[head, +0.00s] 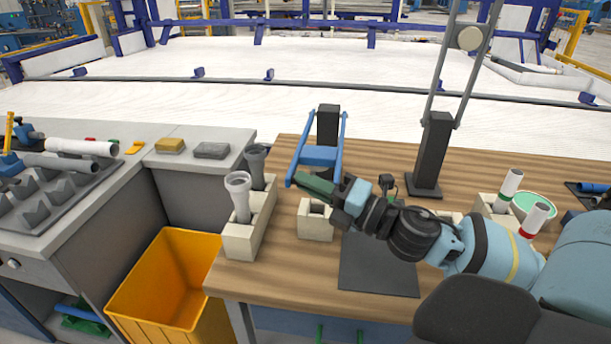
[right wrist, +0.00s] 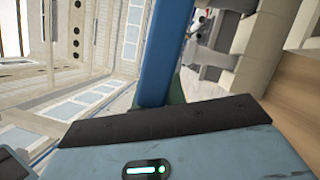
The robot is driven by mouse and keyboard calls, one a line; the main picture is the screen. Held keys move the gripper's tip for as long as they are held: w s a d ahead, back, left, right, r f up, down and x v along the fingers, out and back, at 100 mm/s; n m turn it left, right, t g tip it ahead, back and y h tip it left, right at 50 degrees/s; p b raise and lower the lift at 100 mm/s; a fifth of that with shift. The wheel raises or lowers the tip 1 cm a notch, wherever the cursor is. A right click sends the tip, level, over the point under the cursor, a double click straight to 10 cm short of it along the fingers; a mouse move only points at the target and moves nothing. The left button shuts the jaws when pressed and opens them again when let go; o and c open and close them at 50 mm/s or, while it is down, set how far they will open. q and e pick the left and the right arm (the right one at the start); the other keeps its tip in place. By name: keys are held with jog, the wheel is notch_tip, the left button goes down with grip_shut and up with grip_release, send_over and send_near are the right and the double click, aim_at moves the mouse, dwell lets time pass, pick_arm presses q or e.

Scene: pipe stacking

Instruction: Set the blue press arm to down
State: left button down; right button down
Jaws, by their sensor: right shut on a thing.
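The blue press arm (head: 318,155) is a frame of two bars with a cross plate. In the head view it hangs from a black post (head: 328,120) and slopes down towards the front. My right gripper (head: 325,187) reaches in from the right and is shut on the lower part of the arm's right bar. In the right wrist view a blue bar (right wrist: 156,50) stands upright right at the gripper's jaws. A beige block (head: 313,222) with a socket is below the gripper, partly covered by it. My left gripper is not in view.
A second press with a grey arm (head: 441,70) raised stands to the right. A beige holder (head: 243,236) with grey pipe fittings is left. A yellow bin (head: 165,285) is beside the table. A dark mat (head: 378,270) and white pipes (head: 508,187) are near my right arm.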

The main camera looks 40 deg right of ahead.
jog(key=shift+w+d+f+b, duration=0.1)
jog(key=shift+d+f+b, duration=0.1)
jog(key=shift+f, duration=0.15)
jog(key=shift+d+f+b, duration=0.1)
jog(key=shift+f+b, duration=0.1)
jog(key=shift+f, duration=0.1)
jog(key=c, duration=1.5)
grip_release()
jog(key=shift+w, duration=0.1)
jog(key=shift+o, duration=0.2)
jog(key=shift+n, duration=0.3)
jog(key=v, duration=0.8)
jog(key=shift+b, duration=0.4)
jog(key=shift+a, duration=0.1)
